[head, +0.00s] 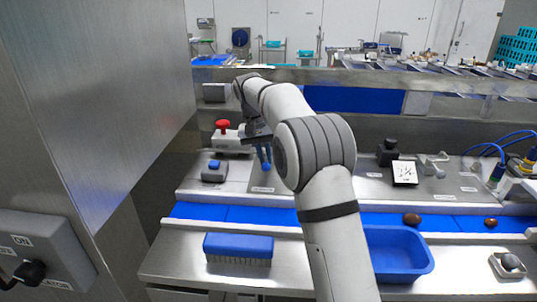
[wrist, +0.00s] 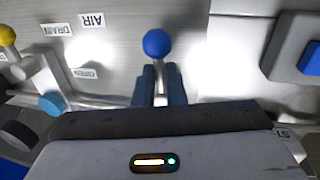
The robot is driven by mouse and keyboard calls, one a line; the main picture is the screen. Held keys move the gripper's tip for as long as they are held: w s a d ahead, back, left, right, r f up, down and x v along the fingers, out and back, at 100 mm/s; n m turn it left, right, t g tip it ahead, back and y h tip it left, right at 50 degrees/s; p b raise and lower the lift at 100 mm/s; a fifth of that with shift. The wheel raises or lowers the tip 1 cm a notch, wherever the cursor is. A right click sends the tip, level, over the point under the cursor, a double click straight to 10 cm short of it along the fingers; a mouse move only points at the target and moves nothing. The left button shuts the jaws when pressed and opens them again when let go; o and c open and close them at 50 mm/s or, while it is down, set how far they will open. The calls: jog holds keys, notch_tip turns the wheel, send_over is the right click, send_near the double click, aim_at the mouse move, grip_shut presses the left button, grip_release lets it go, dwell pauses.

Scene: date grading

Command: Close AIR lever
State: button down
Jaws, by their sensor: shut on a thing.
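The AIR lever ends in a round blue knob (wrist: 157,43), which sticks out beyond my fingertips in the wrist view. My gripper (wrist: 159,75) is shut on the lever's stem, one finger on each side. An upside-down AIR label (wrist: 92,19) is on the metal panel to the left of the knob, and an OPEN label (wrist: 83,72) is below it. In the head view my gripper (head: 264,152) points down at the back of the bench, with the blue knob (head: 266,167) at its tips. The lever's base is hidden by my gripper.
A DRAIN label (wrist: 56,30) and a yellow knob (wrist: 7,35) are at the left of the wrist view. A red button (head: 222,125) and a blue button (head: 214,164) stand left of my gripper. A brush (head: 238,246) and blue tray (head: 420,272) lie in front.

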jog(key=shift+a+m, duration=0.1)
jog(key=shift+m, duration=0.3)
jog(key=c, duration=1.5)
grip_release()
jog(key=shift+w+a+r, duration=0.1)
jog(key=shift+a+r, duration=0.15)
jog(key=shift+r, duration=1)
jog(key=shift+s+a+r, duration=0.1)
jog(key=shift+a+r, duration=0.15)
jog(key=shift+r, duration=1.05)
jog(key=shift+w+a+r, duration=0.1)
jog(key=shift+a+r, duration=0.15)
jog(key=shift+r, duration=1)
